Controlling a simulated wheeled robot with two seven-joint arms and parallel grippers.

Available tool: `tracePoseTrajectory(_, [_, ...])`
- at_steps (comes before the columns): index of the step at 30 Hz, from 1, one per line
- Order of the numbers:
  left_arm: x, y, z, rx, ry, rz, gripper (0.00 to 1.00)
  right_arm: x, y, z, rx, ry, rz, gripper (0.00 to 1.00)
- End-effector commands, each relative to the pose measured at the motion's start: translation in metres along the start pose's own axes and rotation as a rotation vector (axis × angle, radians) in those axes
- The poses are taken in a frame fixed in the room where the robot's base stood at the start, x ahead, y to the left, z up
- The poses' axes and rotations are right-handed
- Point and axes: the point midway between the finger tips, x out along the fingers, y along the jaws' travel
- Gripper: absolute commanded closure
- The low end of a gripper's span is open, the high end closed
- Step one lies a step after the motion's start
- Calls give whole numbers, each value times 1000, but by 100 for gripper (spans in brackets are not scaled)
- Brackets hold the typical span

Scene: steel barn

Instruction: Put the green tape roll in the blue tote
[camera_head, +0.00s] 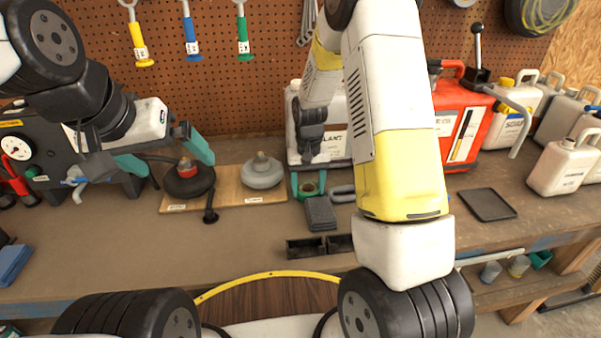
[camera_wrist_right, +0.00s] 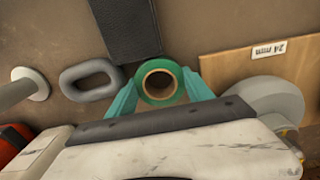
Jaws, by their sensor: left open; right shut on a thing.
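The green tape roll (camera_wrist_right: 159,82) sits between the teal fingers of my right gripper (camera_wrist_right: 158,92) in the right wrist view. The fingers are shut on its sides. In the head view the roll (camera_head: 309,188) shows small between the fingers of my right gripper (camera_head: 309,183), low over the workbench and just behind a dark grey block. I cannot tell whether it touches the bench. My left gripper (camera_head: 166,153) is open and empty, above and near a dark disc with a red top. I cannot make out a blue tote for certain; a blue object (camera_head: 12,264) is cut off at the left edge.
The dark disc (camera_head: 188,182) and a grey disc (camera_head: 262,172) stand on a wooden board (camera_head: 226,198). The dark grey block (camera_head: 320,213), a grey ring (camera_head: 342,194) and small black bins (camera_head: 305,248) are close by. A black tray (camera_head: 487,204) lies right.

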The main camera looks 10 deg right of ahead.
Motion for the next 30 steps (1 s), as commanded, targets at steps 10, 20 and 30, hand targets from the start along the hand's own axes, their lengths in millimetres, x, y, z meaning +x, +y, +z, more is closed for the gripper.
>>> tracePoseTrajectory(10, [0,0,0,0,0,0,0,2,0,0,0,2,0,34])
tracePoseTrajectory(20, [0,0,0,0,0,0,0,1,0,0,0,2,0,31])
tracePoseTrajectory(30, [0,0,0,0,0,0,0,-51,0,-2,0,8,-1,31])
